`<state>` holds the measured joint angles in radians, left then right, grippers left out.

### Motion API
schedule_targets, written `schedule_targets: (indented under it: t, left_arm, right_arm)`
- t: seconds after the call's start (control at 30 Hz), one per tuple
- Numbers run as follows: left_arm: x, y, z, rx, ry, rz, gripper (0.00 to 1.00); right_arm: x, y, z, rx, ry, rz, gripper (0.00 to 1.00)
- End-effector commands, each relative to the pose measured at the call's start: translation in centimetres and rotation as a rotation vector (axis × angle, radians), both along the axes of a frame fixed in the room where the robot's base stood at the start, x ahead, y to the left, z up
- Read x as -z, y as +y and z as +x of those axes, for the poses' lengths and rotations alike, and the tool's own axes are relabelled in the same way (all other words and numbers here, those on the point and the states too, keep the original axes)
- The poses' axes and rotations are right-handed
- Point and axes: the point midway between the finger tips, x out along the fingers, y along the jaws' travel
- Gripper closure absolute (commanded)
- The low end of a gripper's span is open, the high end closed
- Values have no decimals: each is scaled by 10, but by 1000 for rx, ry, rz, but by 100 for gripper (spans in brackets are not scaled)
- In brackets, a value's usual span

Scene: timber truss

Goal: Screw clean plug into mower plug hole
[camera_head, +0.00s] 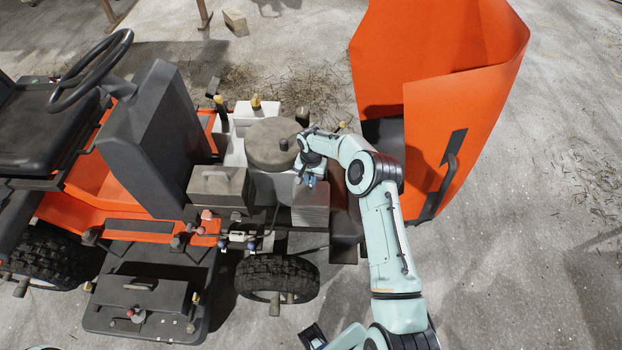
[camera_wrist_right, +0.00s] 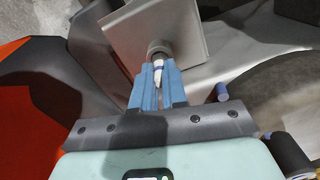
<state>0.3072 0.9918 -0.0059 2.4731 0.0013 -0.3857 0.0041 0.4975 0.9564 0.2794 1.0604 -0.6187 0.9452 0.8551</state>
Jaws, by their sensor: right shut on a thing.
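My right gripper (camera_head: 311,180) reaches down at the right side of the mower engine (camera_head: 272,145). In the right wrist view its blue fingers (camera_wrist_right: 158,88) are shut on a small white plug (camera_wrist_right: 158,72). The plug's far end points at a round metal boss (camera_wrist_right: 158,48) on a grey block (camera_wrist_right: 160,30). The tip meets or lies very close to the boss; I cannot tell how deep it sits, as the hole is hidden. A dark part with some blue (camera_head: 314,337) at the bottom edge may be my left gripper; it is cut off and its jaws are unclear.
The raised orange hood (camera_head: 465,110) stands just right of my right arm. The steering wheel (camera_head: 92,70) and seat (camera_head: 40,125) are at left. A front tyre (camera_head: 277,277) lies below the engine. A black box (camera_head: 140,295) rests on a tray at lower left. Open concrete floor lies at right.

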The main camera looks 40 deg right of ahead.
Motion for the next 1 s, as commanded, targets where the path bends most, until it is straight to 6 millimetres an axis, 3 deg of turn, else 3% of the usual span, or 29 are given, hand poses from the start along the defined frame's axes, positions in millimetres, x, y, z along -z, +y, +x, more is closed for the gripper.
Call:
schedule_targets:
  t: [0.17, 0.43, 0.8, 1.0]
  left_arm:
    - [5, 0, -3, 0, 3, 0, 42]
    - [27, 0, -11, 0, 13, 0, 42]
    - [28, 0, -12, 0, 13, 0, 42]
    - [25, 0, -11, 0, 12, 0, 42]
  right_arm:
    - [1, 0, 0, 65, -1, -3, 100]
    - [2, 0, 0, 579, -1, -3, 100]
    - [-1, 1, 1, 1293, -2, -1, 100]
    - [-2, 0, 1, 1482, -2, 0, 100]
